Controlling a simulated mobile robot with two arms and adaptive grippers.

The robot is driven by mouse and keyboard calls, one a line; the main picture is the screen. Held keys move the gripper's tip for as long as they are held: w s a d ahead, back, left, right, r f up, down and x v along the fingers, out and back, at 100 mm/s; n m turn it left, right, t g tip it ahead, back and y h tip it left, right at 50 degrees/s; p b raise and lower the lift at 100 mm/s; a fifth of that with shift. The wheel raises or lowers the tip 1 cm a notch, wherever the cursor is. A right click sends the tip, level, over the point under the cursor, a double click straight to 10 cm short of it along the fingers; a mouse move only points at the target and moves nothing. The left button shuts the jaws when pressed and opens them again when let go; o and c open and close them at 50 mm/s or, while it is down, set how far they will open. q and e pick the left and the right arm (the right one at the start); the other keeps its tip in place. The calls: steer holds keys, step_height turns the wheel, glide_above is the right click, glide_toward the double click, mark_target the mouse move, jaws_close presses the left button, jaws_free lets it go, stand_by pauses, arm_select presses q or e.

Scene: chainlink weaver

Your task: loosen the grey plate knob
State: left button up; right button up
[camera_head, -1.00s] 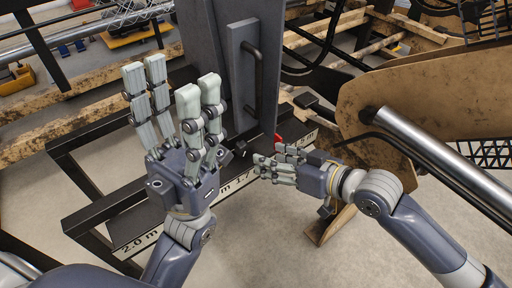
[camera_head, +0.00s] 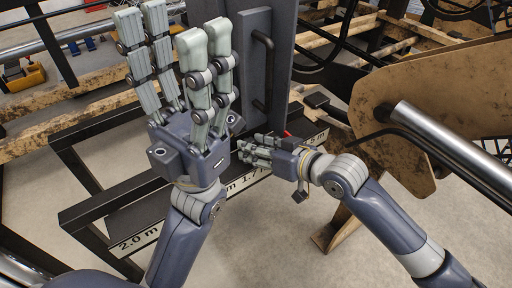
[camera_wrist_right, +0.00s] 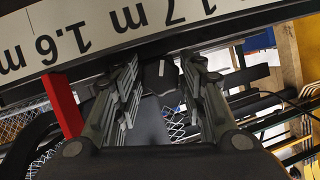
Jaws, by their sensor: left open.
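The grey plate (camera_head: 247,85) stands upright in the head view, with a dark bar handle on its face. My left gripper (camera_head: 172,28) is open and empty, fingers pointing up, in front of the plate's left side. My right gripper (camera_head: 247,149) is low at the plate's foot, fingers pointing left. In the right wrist view, a dark knob-like part (camera_wrist_right: 160,74) lies between my right gripper's (camera_wrist_right: 160,70) spread fingers, with small gaps beside it. I cannot tell whether they touch it. The knob is hidden behind the right fingers in the head view.
A black rail with a white length scale (camera_head: 140,240) runs below the plate; its marks also show in the right wrist view (camera_wrist_right: 90,35). A red part (camera_wrist_right: 62,105) is close to the right fingers. A brown machine plate (camera_head: 400,90) and a steel cylinder stand at the right.

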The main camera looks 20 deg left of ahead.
steer(key=c, duration=0.4)
